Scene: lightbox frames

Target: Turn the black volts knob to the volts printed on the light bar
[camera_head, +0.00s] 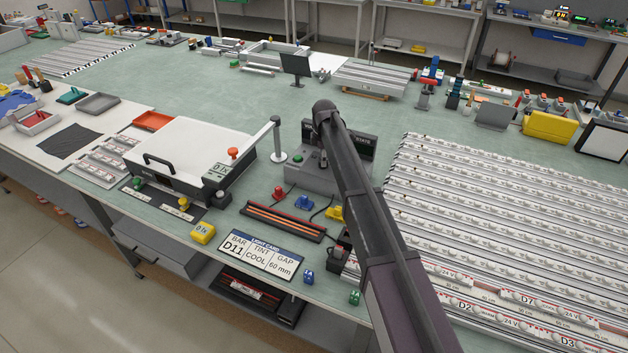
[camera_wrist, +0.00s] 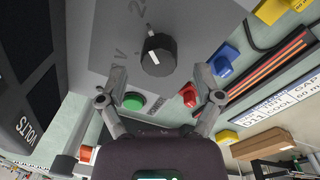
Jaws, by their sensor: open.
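The black volts knob (camera_wrist: 158,55) is on the top of a grey power box (camera_wrist: 95,28) in the wrist view, with a white mark on its side nearest me. A printed "V" and part of a "2" show near it. My gripper (camera_wrist: 160,76) is open, its two fingers apart on either side just below the knob in the picture, not visibly touching it. In the head view the same grey box (camera_head: 290,178) stands under my arm, which hides most of my gripper and the knob. Light bars (camera_head: 480,200) lie in rows at right; some labels read "24 V".
A green button (camera_wrist: 134,101) is on the box near my left finger. Red, blue and yellow pieces and a dark tray with orange strips (camera_head: 283,221) lie beside the box. A card (camera_head: 262,256) reads bar D11, cool, gap 60 mm. A dark VOLTS display (camera_wrist: 30,85) stands at left.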

